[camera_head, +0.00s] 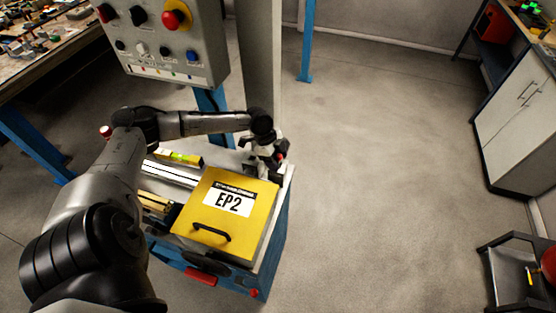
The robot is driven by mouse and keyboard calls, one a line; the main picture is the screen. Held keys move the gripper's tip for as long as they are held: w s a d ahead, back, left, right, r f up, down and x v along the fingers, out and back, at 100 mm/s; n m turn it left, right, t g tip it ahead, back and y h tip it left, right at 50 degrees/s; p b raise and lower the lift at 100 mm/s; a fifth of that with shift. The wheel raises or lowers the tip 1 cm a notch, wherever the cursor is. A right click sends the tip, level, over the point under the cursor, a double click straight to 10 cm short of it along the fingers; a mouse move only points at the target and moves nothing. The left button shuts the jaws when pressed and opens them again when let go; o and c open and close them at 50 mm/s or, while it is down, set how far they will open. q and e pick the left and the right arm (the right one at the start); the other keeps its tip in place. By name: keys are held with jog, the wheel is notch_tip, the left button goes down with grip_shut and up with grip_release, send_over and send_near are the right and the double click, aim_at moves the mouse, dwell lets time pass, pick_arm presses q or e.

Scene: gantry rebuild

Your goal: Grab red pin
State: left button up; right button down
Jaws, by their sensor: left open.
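My left gripper (272,157) is open above the far right corner of the blue cart. A small red piece (281,157), which may be the red pin, shows right at the fingers. I cannot tell whether it touches them or lies just beyond. The dark gripper body hides most of that corner. Another small red knob (105,131) shows behind my left forearm. My right gripper is not in view.
The cart carries a yellow EP2 box (258,220) with a black handle, just in front of the gripper. A control panel (165,45) stands behind. The floor (380,170) to the right is clear.

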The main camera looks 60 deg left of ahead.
pick_arm(q)
jog(key=c, duration=0.9)
jog(key=shift+r, duration=0.1)
jog(key=shift+c, duration=0.2)
